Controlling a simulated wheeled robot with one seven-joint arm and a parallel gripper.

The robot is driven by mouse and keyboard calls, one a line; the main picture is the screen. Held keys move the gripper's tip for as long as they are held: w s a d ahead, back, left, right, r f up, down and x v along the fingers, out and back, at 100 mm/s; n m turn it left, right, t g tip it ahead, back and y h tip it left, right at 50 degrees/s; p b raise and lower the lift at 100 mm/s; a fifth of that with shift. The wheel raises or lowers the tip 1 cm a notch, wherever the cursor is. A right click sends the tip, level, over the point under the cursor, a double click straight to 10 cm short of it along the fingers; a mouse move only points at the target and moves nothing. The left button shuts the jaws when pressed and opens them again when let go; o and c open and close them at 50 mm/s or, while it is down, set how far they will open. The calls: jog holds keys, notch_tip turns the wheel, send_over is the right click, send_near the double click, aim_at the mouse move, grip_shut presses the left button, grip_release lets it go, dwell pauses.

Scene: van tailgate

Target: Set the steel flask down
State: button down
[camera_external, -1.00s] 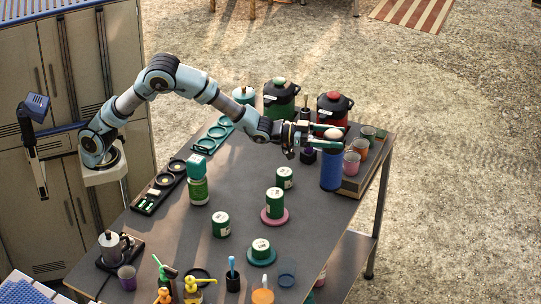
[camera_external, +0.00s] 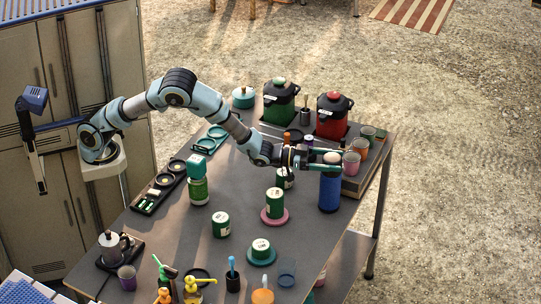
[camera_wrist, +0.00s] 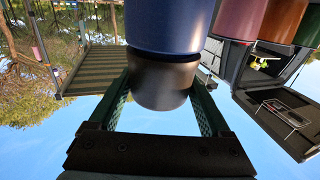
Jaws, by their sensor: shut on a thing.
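The steel flask (camera_external: 330,193) has a blue body and a pale, rounded top. It is upright near the right edge of the dark table (camera_external: 240,220). My gripper (camera_external: 327,164) is shut around its upper part, just below the top. In the wrist view the flask's blue body (camera_wrist: 170,22) fills the upper middle, with its dark grey end (camera_wrist: 162,82) between my two green fingers (camera_wrist: 160,105). I cannot tell whether the flask's base touches the table.
Green (camera_external: 280,103) and red (camera_external: 332,115) lidded pots are behind. A green tin on a pink disc (camera_external: 274,218) stands to the left. Bare table lies between that tin and the flask.

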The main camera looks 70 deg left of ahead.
jog(key=shift+c, duration=1.2)
grip_release()
jog(key=shift+f, duration=0.1)
jog(key=shift+o, duration=1.2)
jog(key=b+v, duration=0.3)
jog(key=v, duration=0.9)
jog(key=s+a+f+n+g+y, duration=0.2)
jog(key=s+a+f+g+y, duration=0.1)
jog(key=a, duration=0.5)
jog(key=s+a+f+n+g+y, duration=0.1)
jog(key=s+a+f+g+y, duration=0.15)
jog(key=a, duration=0.45)
jog(key=s+a+f+g+y, duration=0.1)
jog(key=s+a+g, duration=0.2)
jog(key=s, duration=0.5)
jog(key=s+a+f+n+g+y, duration=0.1)
jog(key=s+a+g, duration=0.1)
jog(key=s+a, duration=0.3)
jog(key=s+a+f+g+y, duration=0.1)
jog(key=s+a, duration=0.4)
jog(key=s, duration=0.6)
jog(key=shift+a+f+n+g, duration=0.1)
jog(key=shift+f+n+g, duration=0.3)
jog(key=shift+g, duration=0.95)
